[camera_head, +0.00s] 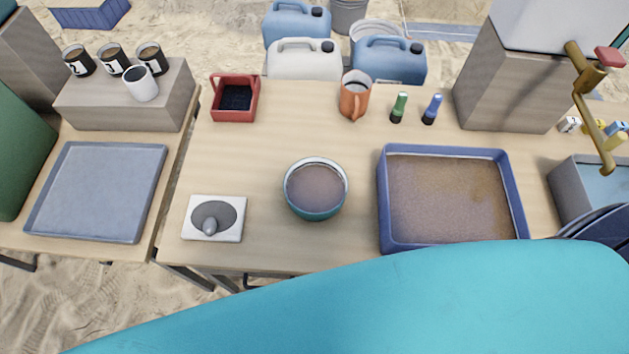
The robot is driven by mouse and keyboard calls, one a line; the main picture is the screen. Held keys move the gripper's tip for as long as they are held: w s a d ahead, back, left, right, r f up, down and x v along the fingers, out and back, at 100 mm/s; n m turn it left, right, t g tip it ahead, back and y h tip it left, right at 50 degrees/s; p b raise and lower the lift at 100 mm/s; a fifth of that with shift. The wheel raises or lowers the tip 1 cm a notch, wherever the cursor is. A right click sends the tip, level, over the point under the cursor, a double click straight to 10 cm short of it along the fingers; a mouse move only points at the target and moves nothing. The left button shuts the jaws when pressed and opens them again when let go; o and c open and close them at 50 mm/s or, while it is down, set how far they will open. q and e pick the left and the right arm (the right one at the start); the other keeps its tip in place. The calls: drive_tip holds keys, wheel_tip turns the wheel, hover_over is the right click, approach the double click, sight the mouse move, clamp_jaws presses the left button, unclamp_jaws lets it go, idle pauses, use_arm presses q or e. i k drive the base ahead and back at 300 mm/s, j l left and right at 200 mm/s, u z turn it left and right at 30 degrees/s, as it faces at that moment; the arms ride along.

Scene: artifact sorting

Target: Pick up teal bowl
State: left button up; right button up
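A teal bowl (316,191) stands upright near the middle of the wooden table. It has a pale rim and a brownish inside, and nothing touches it. It sits between a white plate with a grey dish on its left and a blue tray on its right. Neither of my grippers shows in the head view. A large teal surface fills the bottom of the picture and covers part of the table's front edge.
The blue tray (384,220) holds brown sand. A white plate (233,232), a red box (235,114) and an orange jug (354,101) stand on the table (280,130). A brass tap (587,107) overhangs at right. Bare table surrounds the bowl.

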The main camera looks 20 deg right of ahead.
sight(316, 187)
drive_tip(key=k+l+z, duration=0.45)
drive_tip(key=l+z, duration=0.15)
drive_tip(key=z, duration=2.05)
